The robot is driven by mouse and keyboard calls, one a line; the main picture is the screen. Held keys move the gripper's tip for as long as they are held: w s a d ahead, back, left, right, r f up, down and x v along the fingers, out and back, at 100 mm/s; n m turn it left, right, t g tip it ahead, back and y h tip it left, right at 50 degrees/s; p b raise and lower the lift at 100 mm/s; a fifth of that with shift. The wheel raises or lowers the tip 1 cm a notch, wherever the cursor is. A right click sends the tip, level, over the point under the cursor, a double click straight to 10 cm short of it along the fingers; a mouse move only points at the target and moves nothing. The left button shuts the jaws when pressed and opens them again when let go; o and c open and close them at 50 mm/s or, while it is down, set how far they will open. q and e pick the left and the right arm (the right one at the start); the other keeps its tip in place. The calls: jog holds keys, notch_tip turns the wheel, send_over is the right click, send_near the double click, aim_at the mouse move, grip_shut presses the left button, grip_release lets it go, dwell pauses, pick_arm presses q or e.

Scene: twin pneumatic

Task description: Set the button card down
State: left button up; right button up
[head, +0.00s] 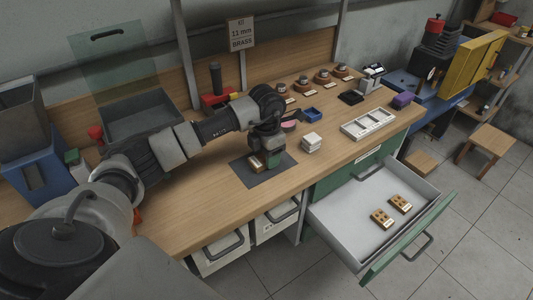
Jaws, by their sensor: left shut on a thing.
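My left gripper (266,158) points down over a dark grey mat (254,179) on the wooden bench. It is shut on a button card (256,164), a small brown piece with a pale edge, mostly hidden by the fingers. The card is at or just above the mat; I cannot tell whether it touches. Two similar brown cards with pale labels lie in the open drawer, one nearer (382,219) and one farther (400,203). My right gripper is not in view.
A white stack (311,143) stands right of the mat. A white compartment tray (368,124) lies near the bench's right end. The open drawer (335,219) juts out in front. Several round-based items line the back. A sign (242,34) reads "KIT 11 mm BRASS".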

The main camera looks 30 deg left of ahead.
pick_arm(q)
jog(key=o, duration=0.9)
jog(key=shift+f, duration=0.1)
jog(key=shift+r, duration=0.2)
notch_tip(320, 180, up, 12)
jog(key=shift+b, duration=0.5)
jog(key=shift+f, duration=0.1)
